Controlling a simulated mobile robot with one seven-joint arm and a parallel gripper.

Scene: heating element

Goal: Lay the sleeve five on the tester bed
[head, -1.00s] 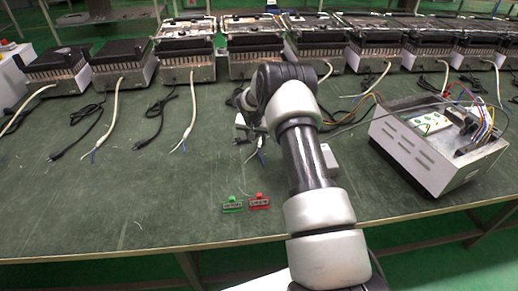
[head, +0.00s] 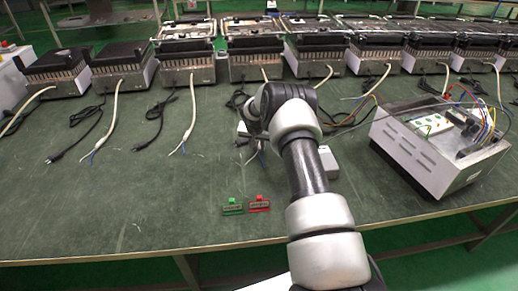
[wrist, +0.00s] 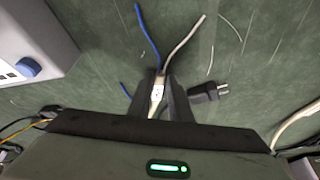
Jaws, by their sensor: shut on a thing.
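My gripper (wrist: 160,88) shows in the wrist view, its dark fingers shut on a small white sleeve (wrist: 157,93) with faint marks on it. A white wire (wrist: 187,42) and a blue wire (wrist: 148,35) run out from the sleeve over the green bench. In the head view my own arm mostly hides the gripper and the sleeve. A pale box with a blue knob (wrist: 28,67) stands apart from the gripper at the upper left of the wrist view. I cannot tell for sure which thing is the tester bed.
A black plug (wrist: 210,92) lies right of the fingers. An open metal box with coloured wires (head: 430,160) stands at the right of the bench. Several heater units line the back. The front left is mostly clear.

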